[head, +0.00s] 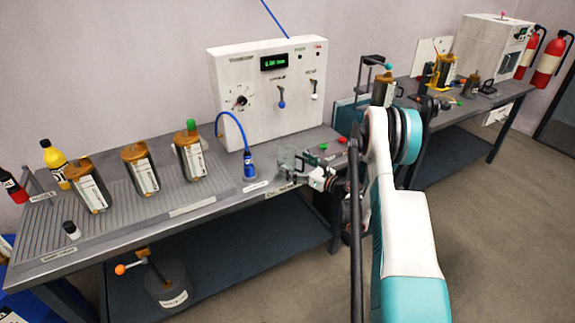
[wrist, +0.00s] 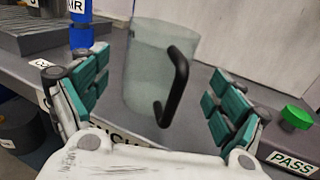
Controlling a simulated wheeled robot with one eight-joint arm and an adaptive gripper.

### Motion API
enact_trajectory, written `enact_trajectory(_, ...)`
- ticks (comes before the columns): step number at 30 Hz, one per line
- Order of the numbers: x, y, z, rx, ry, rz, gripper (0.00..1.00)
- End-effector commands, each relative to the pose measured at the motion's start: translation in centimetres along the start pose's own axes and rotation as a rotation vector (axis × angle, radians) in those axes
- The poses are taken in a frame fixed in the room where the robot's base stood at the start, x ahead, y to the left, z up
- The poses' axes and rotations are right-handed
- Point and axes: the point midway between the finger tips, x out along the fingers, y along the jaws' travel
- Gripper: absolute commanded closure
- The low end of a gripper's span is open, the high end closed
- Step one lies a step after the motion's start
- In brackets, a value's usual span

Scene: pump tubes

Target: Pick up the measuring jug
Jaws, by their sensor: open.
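The measuring jug (wrist: 145,70) is a clear, greenish see-through vessel with a black handle (wrist: 178,85) on its right side in the wrist view. It stands upright on the grey bench.
A blue air nozzle (head: 249,165) with a hose stands left of the jug. A green button (head: 323,146) and a red button (head: 342,140) are to the right. A white test panel (head: 268,90) stands behind. Several amber canisters (head: 139,167) stand on the ribbed left area.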

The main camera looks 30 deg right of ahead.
Motion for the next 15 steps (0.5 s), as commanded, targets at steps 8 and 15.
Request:
enact_trajectory(8,3.9,0.4,-0.4,0.0,0.0,0.001,0.11)
enact_trajectory(15,4.4,0.3,-0.1,0.0,0.0,0.0,0.11)
